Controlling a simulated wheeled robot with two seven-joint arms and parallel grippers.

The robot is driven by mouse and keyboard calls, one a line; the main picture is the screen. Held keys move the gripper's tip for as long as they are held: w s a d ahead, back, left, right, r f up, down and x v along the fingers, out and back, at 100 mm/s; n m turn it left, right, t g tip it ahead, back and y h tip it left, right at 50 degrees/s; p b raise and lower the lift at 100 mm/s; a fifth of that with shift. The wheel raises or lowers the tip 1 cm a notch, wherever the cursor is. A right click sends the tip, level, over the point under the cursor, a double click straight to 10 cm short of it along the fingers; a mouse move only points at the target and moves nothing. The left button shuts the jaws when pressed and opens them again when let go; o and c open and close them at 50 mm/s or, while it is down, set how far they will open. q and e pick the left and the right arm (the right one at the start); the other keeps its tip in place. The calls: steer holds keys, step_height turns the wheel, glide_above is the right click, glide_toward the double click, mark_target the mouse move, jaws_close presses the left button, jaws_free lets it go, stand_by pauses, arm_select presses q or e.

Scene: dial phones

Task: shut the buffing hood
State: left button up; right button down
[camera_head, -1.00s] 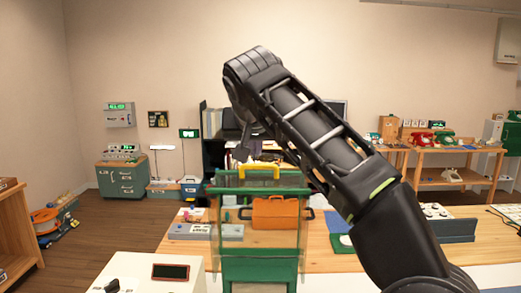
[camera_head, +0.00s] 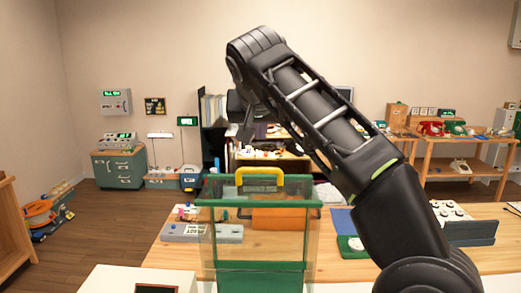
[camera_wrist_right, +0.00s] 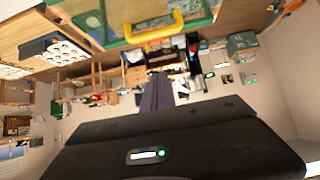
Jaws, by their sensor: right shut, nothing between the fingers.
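The buffing hood (camera_head: 258,203) stands on the workbench, with a green frame, clear panels and a yellow handle (camera_head: 259,179) on top. The yellow handle also shows in the wrist view (camera_wrist_right: 155,28), with the clear, green-edged hood beside it. My right arm reaches in from the right, and its gripper (camera_head: 245,135) hangs in front of the dark shelf, above the handle in the picture. In the wrist view, the right gripper's dark fingers (camera_wrist_right: 156,92) are closed together, empty and apart from the handle. My left gripper is not in view.
An orange toolbox (camera_head: 285,217) shows behind the hood's clear panel. A grey control box (camera_head: 190,232) lies left of the hood on the wooden bench (camera_head: 340,276). A green-and-white item (camera_head: 352,246) lies to the right. A pale box (camera_head: 112,282) is in the left foreground.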

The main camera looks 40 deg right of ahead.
glide_above(261, 183)
steer(key=w+d, duration=0.2)
steer(key=f, duration=0.6)
steer(key=shift+s+a, duration=0.1)
steer(key=shift+a, duration=0.1)
steer(key=shift+s+a+f, duration=0.8)
steer(key=shift+s+f, duration=0.05)
steer(key=shift+s+a+f, duration=0.1)
steer(key=shift+s+a, duration=0.1)
steer(key=shift+s, duration=0.05)
steer(key=shift+a+f, duration=0.1)
steer(key=shift+f, duration=0.15)
steer(key=shift+s, duration=0.1)
